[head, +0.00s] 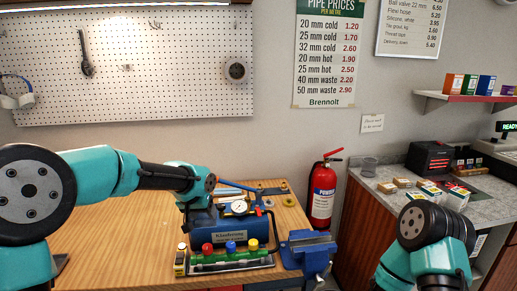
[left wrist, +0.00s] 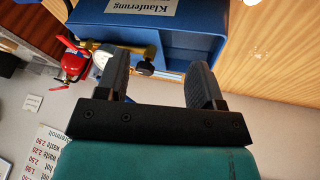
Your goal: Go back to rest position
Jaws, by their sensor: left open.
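My left gripper (left wrist: 158,72) is open in the left wrist view, its two dark fingers apart with nothing held between them. A blue box-like unit (left wrist: 180,40) with a white label lies beyond the fingers, with a brass fitting and gauge beside it. In the head view my left arm reaches in from the left, and its wrist hangs over the left end of this blue unit (head: 231,228) on the wooden bench; the fingers are hard to make out there. My right arm shows at the lower right of the head view, but its gripper is not visible.
A tray (head: 232,264) with red, blue and yellow-capped parts lies in front of the blue unit. A blue vise (head: 308,250) sits at the bench's right edge. A red extinguisher (head: 322,195) hangs beyond it. The bench's left part (head: 115,240) is mostly clear.

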